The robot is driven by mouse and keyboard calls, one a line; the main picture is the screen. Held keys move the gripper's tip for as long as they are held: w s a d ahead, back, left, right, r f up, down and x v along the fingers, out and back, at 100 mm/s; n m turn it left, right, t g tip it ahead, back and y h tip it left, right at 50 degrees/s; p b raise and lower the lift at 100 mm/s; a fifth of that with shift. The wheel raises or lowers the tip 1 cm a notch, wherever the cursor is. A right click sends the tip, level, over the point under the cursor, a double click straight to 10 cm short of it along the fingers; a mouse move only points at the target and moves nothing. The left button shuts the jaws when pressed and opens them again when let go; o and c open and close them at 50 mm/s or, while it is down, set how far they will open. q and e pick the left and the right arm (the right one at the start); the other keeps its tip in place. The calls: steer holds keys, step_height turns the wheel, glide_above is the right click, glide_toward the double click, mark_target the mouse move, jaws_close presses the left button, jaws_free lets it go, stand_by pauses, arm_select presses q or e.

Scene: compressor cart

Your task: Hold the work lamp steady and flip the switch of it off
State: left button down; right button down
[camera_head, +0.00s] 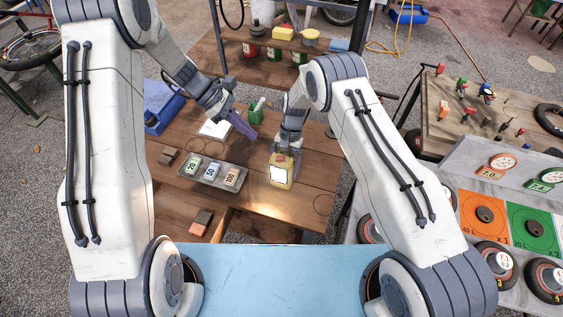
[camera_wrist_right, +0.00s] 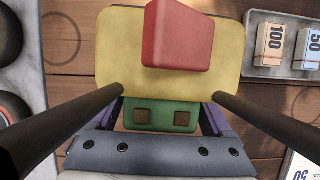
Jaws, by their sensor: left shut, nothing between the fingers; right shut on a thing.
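The work lamp (camera_head: 281,172) is a yellow block with a white face, upright on the wooden bench. My right gripper (camera_head: 290,148) comes down on it from behind and is shut on it. In the right wrist view the lamp's yellow top (camera_wrist_right: 215,80) carries a red tilted switch (camera_wrist_right: 178,34). A green block with two brown squares (camera_wrist_right: 160,116) shows between the purple fingers; I cannot tell whether it belongs to the lamp. My left gripper (camera_head: 241,126) is shut and empty above the bench, left of the lamp and apart from it.
A grey tray (camera_head: 213,185) with several numbered blocks lies left of the lamp. A green container (camera_head: 255,107) and a white sheet (camera_head: 215,129) are farther back. A blue box (camera_head: 160,105) stands at the left edge. Bare wood (camera_head: 315,175) lies right of the lamp.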

mark_target(281, 157)
arm_select(q)
steer(key=r+m, duration=0.2)
steer(key=m, duration=0.5)
steer(key=r+m+y, duration=0.1)
steer(key=r+m, duration=0.1)
steer(key=m, duration=0.4)
steer(key=r+m+y, duration=0.1)
steer(key=m, duration=0.6)
steer(key=shift+w+r+m, duration=0.3)
steer(key=shift+w+r, duration=0.1)
steer(key=x, duration=1.4)
steer(key=shift+s, duration=0.1)
